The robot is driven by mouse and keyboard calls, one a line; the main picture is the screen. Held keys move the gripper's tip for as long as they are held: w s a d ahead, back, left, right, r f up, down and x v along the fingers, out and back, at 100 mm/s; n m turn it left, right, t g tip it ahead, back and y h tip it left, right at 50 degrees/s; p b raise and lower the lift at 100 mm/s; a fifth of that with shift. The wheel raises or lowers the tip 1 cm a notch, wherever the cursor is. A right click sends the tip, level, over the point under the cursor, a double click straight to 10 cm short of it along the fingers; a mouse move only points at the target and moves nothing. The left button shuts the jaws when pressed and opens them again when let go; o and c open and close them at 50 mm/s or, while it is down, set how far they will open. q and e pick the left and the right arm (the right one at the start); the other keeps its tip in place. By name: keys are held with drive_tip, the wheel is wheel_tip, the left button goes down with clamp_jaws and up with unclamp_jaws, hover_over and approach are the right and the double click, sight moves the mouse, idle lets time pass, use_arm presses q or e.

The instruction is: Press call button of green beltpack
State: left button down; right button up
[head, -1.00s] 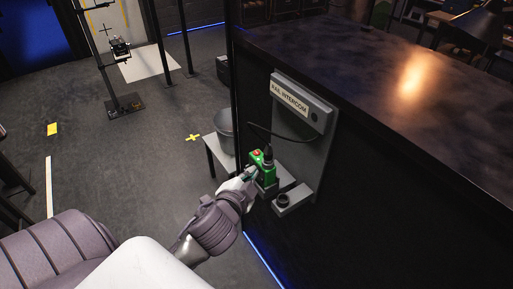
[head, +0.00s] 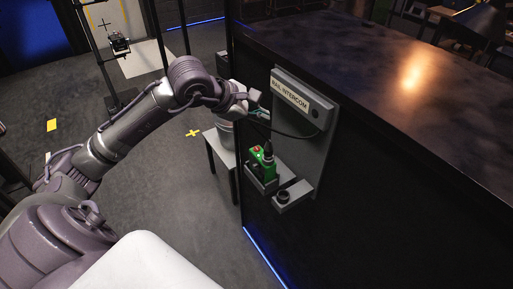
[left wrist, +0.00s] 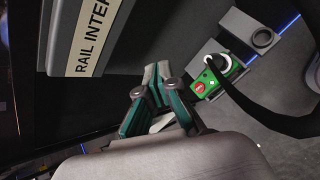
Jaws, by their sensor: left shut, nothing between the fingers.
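The green beltpack (head: 262,160) sits upright in a grey holder on the rail intercom panel (head: 320,150), with a black cable rising from its top. In the left wrist view the beltpack (left wrist: 221,80) shows a red button (left wrist: 199,87) and a white-ringed part beside the cable. My left gripper (head: 262,113) is up and to the left of the panel, above the beltpack and apart from it. In the left wrist view its fingertips (left wrist: 157,72) are together with nothing between them. My right gripper is not in view.
An empty grey holder with a dark round socket (head: 284,196) is beside the beltpack. The black counter (head: 400,60) extends right of the panel. A bucket (head: 226,132) on a small table (head: 212,143) stands behind my left gripper. A black cable (head: 290,134) loops across the panel.

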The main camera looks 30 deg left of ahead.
sight(255, 149)
use_arm(q)
drive_tip(key=shift+a+y, duration=0.4)
drive_tip(key=shift+a, duration=0.35)
wheel_tip(255, 149, down, 8)
drive_tip(key=b, duration=0.5)
drive_tip(key=shift+f, duration=0.2)
drive_tip(key=shift+f+b, duration=0.25)
drive_tip(key=shift+b, duration=0.1)
drive_tip(key=shift+r, duration=0.1)
